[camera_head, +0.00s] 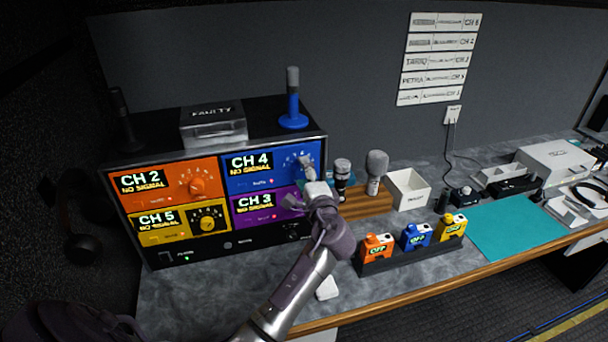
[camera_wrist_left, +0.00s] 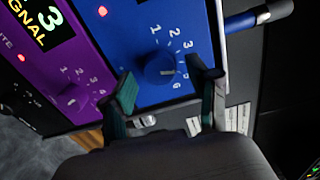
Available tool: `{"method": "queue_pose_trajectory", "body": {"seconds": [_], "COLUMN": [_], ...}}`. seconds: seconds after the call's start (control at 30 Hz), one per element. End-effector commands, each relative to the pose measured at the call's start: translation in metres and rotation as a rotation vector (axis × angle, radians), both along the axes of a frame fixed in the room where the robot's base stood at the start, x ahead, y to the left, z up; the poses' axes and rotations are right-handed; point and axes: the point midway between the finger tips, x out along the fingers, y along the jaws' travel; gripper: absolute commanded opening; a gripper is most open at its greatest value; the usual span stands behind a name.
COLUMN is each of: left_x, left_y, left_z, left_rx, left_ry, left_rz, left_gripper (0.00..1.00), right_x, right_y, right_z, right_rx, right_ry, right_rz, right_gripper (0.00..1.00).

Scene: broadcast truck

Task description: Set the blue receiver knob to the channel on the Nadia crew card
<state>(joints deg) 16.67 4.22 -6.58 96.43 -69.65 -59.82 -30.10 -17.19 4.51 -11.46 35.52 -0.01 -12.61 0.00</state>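The blue receiver (camera_head: 233,182) is the upper right module of the rack, and its display reads CH 4. Its blue knob (camera_wrist_left: 163,68) sits among white numbers in the left wrist view; the knob is mostly hidden by my gripper in the head view. My left gripper (camera_head: 306,166) is at the blue panel. In the left wrist view its two fingers (camera_wrist_left: 163,90) are spread on either side of the knob, with gaps visible. The crew cards (camera_head: 436,60) hang on the wall; TARIQ and PETRA can be read, but I cannot make out a Nadia name. My right gripper is not in view.
Orange, yellow and purple receivers (camera_head: 282,206) adjoin the blue one. A FAULTY box (camera_head: 213,124) and a blue antenna (camera_head: 293,105) stand on top. Microphones (camera_head: 376,170), a white bin (camera_head: 408,190) and a pack rack (camera_head: 412,252) are to the right. A teal mat (camera_head: 515,225) lies clear.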

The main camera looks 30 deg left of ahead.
Motion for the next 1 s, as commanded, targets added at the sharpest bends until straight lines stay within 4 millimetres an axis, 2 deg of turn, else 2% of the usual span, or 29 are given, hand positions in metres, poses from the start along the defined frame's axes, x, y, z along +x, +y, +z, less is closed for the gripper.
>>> {"method": "queue_pose_trajectory", "body": {"seconds": [0.27,0.7,0.83,1.0], "left_x": [-0.004,-0.060,-0.071,-0.078], "left_y": [-0.005,-0.070,-0.084,-0.091], "left_z": [0.000,-0.001,-0.001,0.000], "left_rx": [-0.001,-0.004,-0.002,-0.001], "left_ry": [-0.001,0.002,0.001,0.001], "left_rz": [-0.001,-0.001,-0.001,0.000], "left_gripper": [0.60,0.60,0.60,0.60], "right_x": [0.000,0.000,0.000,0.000], "right_y": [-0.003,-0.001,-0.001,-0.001], "right_z": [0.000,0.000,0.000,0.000], "right_rx": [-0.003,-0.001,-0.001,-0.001], "right_ry": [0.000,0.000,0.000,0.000], "right_rz": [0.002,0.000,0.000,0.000], "right_gripper": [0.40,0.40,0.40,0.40]}}
